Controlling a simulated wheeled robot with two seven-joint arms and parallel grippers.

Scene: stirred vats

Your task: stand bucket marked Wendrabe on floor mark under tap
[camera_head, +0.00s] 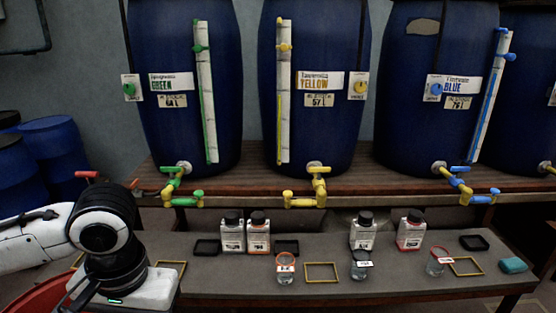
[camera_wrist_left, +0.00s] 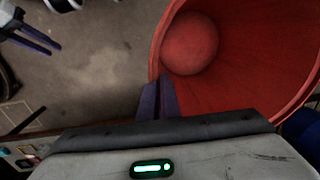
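A red bucket (camera_wrist_left: 240,70) fills the upper right of the left wrist view, and its rim also shows at the lower left of the head view (camera_head: 38,296). No name can be read on it. My left gripper (camera_wrist_left: 159,84) has its purple fingers close together on either side of the bucket's wall at the rim. My right gripper (camera_wrist_left: 38,40) shows at the upper left of the left wrist view, its fingers apart and empty. Green (camera_head: 183,185), yellow (camera_head: 306,192) and blue (camera_head: 467,190) taps hang from three vats.
A low grey bench (camera_head: 390,285) stands below the taps, holding several bottles, glass jars, black trays and yellow frames (camera_head: 321,272). A teal sponge (camera_head: 513,265) lies at its right. Blue barrels (camera_head: 50,150) stand at the left. Bare floor (camera_wrist_left: 95,75) shows left of the bucket.

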